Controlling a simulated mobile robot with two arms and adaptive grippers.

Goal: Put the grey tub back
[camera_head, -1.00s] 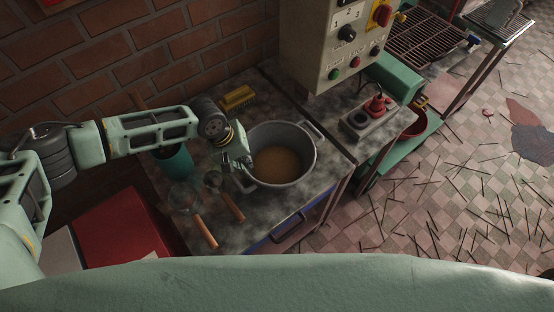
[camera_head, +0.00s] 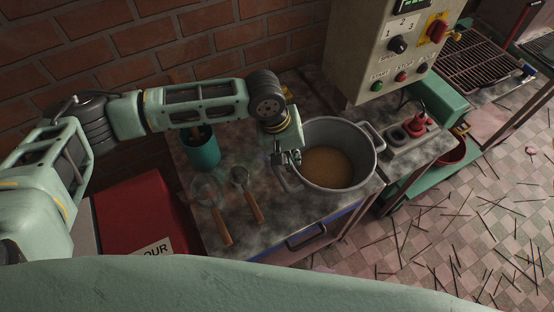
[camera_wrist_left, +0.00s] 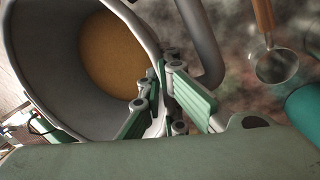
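The grey tub (camera_head: 364,170) stands upright on the worktop, a wide round pot with loop handles and a tan-brown filling inside. My left gripper (camera_head: 287,158) is at its left rim, near the handle on that side. In the left wrist view, the fingers (camera_wrist_left: 160,100) lie on either side of the tub's wall (camera_wrist_left: 50,85), one towards the inside and one outside, with the handle just beyond. Whether they press on the wall is not clear. My right gripper is not in view.
The worktop (camera_head: 270,230) also holds a teal cup (camera_head: 203,153), a sieve (camera_head: 208,190) and a ladle (camera_head: 241,177) left of the tub. A control box (camera_head: 385,55) stands behind it, and a red-knobbed unit (camera_head: 415,130) to its right. A red box (camera_head: 130,215) is at the left.

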